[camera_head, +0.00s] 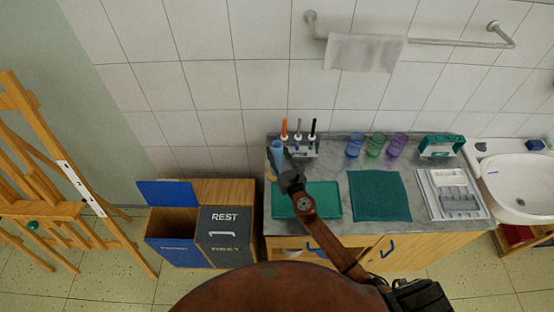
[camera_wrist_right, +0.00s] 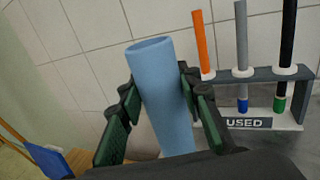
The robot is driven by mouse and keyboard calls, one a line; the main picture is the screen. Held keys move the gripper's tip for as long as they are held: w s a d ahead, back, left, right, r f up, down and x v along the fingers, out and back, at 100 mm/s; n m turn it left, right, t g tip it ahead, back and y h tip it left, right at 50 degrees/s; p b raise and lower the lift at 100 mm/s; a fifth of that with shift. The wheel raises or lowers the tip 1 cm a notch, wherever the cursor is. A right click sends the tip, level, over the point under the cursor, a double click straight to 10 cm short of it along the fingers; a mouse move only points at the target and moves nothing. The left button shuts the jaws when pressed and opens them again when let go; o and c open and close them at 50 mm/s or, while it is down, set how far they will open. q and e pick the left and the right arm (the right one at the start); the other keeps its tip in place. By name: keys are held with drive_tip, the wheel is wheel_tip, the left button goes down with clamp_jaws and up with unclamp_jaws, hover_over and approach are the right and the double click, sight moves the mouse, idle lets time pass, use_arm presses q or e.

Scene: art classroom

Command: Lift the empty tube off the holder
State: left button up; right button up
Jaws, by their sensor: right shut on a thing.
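A light blue tube (camera_head: 278,149) with an open top stands between the fingers of my right gripper (camera_head: 279,161), at the left end of the counter. In the right wrist view the tube (camera_wrist_right: 163,90) leans slightly, and the dark green fingers close on it from both sides. Its lower end is hidden. A grey and white holder (camera_head: 302,150), labelled USED in the right wrist view (camera_wrist_right: 281,121), stands just right of the tube. It carries an orange, a grey and a black stick upright. I cannot tell whether the blue tube touches the holder. My left gripper is not in view.
On the counter are a green tray (camera_head: 322,203), a teal cloth (camera_head: 380,196), several coloured cups (camera_head: 375,147), a green caddy (camera_head: 441,146) and a grey organiser (camera_head: 453,202). A sink (camera_head: 520,180) is right, bins (camera_head: 222,222) and an easel (camera_head: 62,180) left. The tiled wall is close behind.

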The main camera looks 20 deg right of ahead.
drive_tip(key=shift+r, duration=0.1)
drive_tip(key=shift+c, duration=0.3)
drive_tip(key=shift+r, duration=0.15)
drive_tip(key=shift+r+p, duration=0.7)
drive_tip(key=shift+p, duration=0.1)
wheel_tip(320, 180, up, 16)
drive_tip(key=p, duration=1.1)
